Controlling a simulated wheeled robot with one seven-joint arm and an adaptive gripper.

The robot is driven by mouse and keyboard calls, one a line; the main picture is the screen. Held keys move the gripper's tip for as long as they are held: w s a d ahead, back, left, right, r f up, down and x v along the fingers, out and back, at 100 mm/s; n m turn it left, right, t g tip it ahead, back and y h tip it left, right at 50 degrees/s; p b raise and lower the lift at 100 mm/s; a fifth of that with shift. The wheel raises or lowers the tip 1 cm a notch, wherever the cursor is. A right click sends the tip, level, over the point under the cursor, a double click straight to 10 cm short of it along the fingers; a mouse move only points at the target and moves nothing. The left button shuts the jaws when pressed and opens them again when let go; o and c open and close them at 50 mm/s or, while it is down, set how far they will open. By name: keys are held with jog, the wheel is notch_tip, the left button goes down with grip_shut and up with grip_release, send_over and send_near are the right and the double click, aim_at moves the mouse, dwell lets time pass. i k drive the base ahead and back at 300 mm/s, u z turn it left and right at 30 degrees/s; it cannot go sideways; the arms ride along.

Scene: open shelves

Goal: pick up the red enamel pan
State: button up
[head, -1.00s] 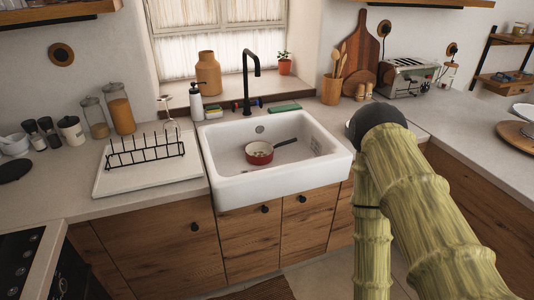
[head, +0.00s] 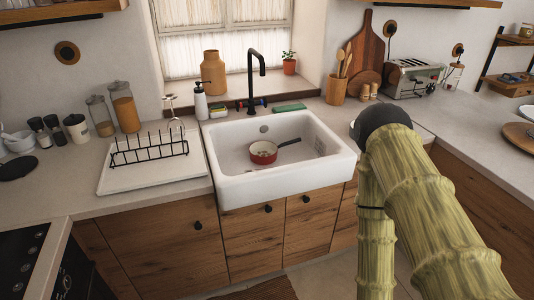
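The red enamel pan (head: 263,154) sits inside the white sink (head: 270,188), towards its back. It is small, with a red outside, a pale inside and a dark handle pointing right and slightly back. Small bits that I cannot make out lie in it. My arm, with a bamboo-like surface, shows at the right, in front of the counter and to the right of the sink. My gripper is not in the picture.
A black faucet (head: 252,80) rises behind the sink. A dish rack (head: 149,150) stands on the left counter, with a wine glass behind it. A soap bottle (head: 200,102), a green sponge (head: 289,108) and a utensil pot (head: 336,91) stand around the sink's back.

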aim_at(261, 152)
jog(key=z, duration=0.1)
jog(key=k, duration=0.5)
jog(key=u, duration=0.85)
jog(key=i, duration=1.1)
jog(key=z, duration=0.55)
